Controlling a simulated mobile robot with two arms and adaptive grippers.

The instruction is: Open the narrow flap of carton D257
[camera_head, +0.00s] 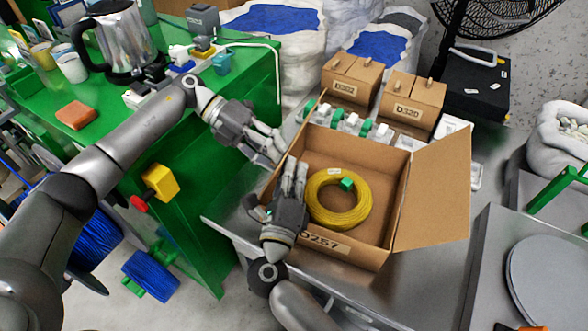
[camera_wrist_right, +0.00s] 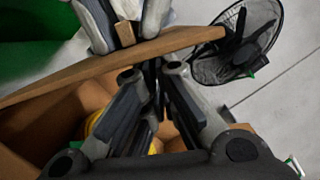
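Carton D257 (camera_head: 330,246) stands open on the metal table with a yellow cable coil (camera_head: 318,212) inside. Its broad right flap (camera_head: 435,195) is folded outward. On the left, a narrow flap (camera_head: 311,110) stands up, seen nearly edge-on; a cardboard edge also crosses the right wrist view (camera_wrist_right: 185,40). My left gripper (camera_head: 279,150) is at this flap's outer side, fingers apart; they also show at the top of the right wrist view (camera_wrist_right: 125,20). My right gripper (camera_head: 296,166) is over the carton's left inside; its fingertips lie close together, with any grip unclear.
Two small closed cartons, one marked D320 (camera_head: 409,106), stand behind, with a row of white and green parts (camera_head: 352,124) in front of them. A green workbench (camera_head: 205,150) with a kettle is at the left. A grey platform (camera_head: 500,225) is at the right.

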